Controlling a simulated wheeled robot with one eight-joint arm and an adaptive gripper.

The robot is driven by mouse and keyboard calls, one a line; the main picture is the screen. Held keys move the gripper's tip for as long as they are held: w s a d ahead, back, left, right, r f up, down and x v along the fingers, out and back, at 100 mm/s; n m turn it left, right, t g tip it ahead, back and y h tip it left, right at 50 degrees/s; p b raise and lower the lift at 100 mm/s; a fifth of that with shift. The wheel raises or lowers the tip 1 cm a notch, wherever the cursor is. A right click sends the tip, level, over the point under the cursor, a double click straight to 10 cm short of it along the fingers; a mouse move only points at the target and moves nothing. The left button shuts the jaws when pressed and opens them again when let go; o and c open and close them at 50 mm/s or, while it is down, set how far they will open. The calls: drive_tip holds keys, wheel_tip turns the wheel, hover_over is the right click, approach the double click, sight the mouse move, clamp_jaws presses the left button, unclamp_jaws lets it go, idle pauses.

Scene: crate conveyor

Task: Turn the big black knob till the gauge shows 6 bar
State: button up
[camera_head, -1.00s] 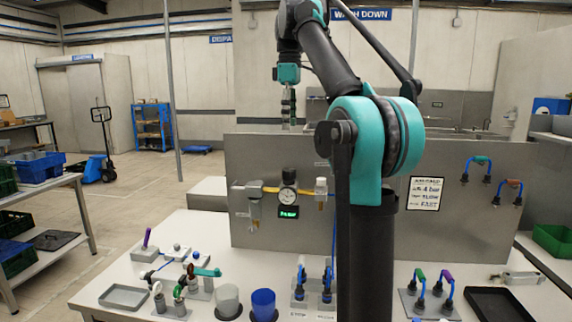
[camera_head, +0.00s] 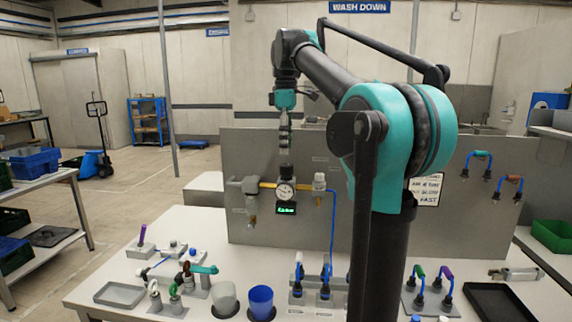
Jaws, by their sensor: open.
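The round white gauge (camera_head: 285,191) is mounted on the grey upright panel, with a small green-lit display (camera_head: 286,208) under it. Its needle and digits are too small to read. The big black knob (camera_head: 286,171) sits just above the gauge on the yellow air line. My gripper (camera_head: 285,158) points straight down over the knob, its tips close to the knob's top. I cannot tell whether they touch or surround it. The jaws are open and hold nothing that I can see.
A filter unit (camera_head: 251,200) hangs left of the gauge, and a clear-bowled unit (camera_head: 319,186) with a blue hose stands right of it. A notice (camera_head: 426,190) is partly hidden by my arm. The bench below carries cups, a tray (camera_head: 119,294) and several small levers.

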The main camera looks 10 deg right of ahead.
sight(286, 165)
wheel_tip(286, 165, down, 6)
drive_tip(key=shift+f, duration=0.2)
drive_tip(key=c, duration=1.2)
drive_tip(key=shift+o, duration=0.2)
